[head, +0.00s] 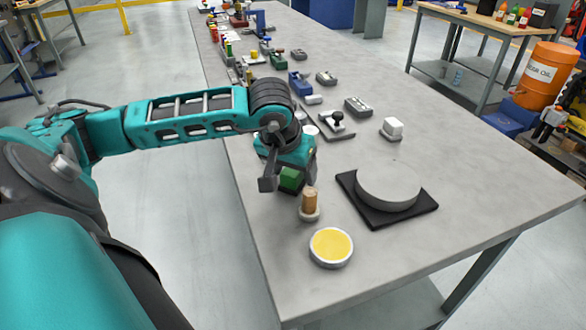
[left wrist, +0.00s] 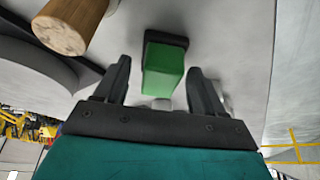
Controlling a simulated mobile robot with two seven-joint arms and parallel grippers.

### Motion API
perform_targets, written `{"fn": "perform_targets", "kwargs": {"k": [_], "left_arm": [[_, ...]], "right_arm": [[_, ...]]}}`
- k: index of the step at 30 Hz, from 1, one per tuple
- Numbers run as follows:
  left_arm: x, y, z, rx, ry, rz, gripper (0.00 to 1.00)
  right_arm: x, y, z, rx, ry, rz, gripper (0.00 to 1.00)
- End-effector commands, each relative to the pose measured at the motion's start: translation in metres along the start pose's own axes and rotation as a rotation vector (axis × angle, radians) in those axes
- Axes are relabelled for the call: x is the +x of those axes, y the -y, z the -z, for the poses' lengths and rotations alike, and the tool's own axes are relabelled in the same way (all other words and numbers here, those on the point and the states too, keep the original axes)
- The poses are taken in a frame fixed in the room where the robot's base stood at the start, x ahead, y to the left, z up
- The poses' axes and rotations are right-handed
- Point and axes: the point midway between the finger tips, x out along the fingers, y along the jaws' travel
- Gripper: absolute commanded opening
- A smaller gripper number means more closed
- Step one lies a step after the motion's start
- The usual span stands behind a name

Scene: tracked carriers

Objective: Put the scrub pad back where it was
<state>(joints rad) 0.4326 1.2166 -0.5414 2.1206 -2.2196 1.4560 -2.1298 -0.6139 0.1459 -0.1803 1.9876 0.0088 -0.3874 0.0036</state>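A green block with a dark layer at its far end, which looks like the scrub pad (head: 291,178), is at the near left part of the table. It also shows in the left wrist view (left wrist: 163,70), between the two dark fingers. My left gripper (head: 287,181) is over it with the fingers apart, one on each side. A gap shows between the left finger and the block; the right finger looks close to it. The block seems to stand on the table, partly hidden by the gripper in the head view. My right gripper is not in view.
A wooden-handled piece (head: 309,202) stands close beside the gripper. A round tin with yellow contents (head: 331,246) is nearer. A grey disc (head: 388,186) lies on a black square plate (head: 407,217) to the right. Several small items line the far table. The right tabletop is clear.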

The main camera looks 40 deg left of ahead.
Motion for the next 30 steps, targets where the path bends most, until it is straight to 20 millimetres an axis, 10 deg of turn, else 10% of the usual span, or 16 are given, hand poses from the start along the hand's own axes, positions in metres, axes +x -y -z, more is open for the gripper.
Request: {"fn": "perform_targets", "kwargs": {"k": [11, 30], "left_arm": [[-0.006, 0.0, 0.003, 0.0, 0.0, 0.0, 0.72], [-0.118, 0.0, 0.002, 0.0, -0.002, -0.001, 0.72]], "right_arm": [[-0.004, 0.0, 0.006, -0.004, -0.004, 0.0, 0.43], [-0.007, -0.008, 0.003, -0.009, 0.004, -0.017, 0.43]]}}
